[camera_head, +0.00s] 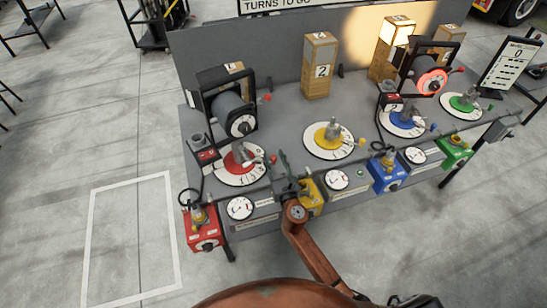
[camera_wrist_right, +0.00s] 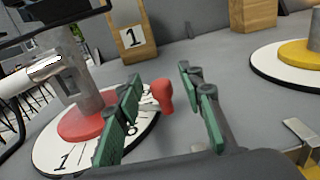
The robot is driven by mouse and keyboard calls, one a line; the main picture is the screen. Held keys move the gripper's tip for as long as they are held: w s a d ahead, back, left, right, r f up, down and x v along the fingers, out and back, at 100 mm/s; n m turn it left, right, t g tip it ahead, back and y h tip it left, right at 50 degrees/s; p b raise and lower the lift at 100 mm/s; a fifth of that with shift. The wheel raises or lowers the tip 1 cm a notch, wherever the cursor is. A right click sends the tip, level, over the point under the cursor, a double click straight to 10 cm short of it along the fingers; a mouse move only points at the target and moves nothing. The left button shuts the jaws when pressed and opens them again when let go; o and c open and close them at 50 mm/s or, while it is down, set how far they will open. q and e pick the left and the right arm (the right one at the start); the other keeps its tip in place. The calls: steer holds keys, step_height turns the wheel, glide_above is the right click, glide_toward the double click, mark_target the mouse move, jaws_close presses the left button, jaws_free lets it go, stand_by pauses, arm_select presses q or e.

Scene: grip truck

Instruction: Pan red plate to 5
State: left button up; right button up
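The red plate is a white numbered dial with a red hub (camera_head: 243,158), at the left of the bench. A post on it carries a dark spotlight (camera_head: 232,115). In the right wrist view the red hub (camera_wrist_right: 88,122) shows at left, with a "1" on the white rim. A red knob (camera_wrist_right: 163,94) on a handle stands at the plate's right side. My right gripper (camera_head: 283,163) is at the plate's right edge. In the wrist view its green fingers (camera_wrist_right: 160,88) are apart, with the knob between or just beyond them; contact is not visible. My left gripper is not in view.
Yellow (camera_head: 334,135), blue (camera_head: 403,122) and green (camera_head: 463,104) plates stand to the right. Numbered wooden blocks (camera_head: 319,72) stand behind. Gauges and coloured boxes (camera_head: 204,238) line the front. A lit spotlight (camera_head: 432,80) shines on a back block.

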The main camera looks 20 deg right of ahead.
steer(key=shift+w, duration=0.35)
steer(key=shift+c, duration=0.5)
jaws_close()
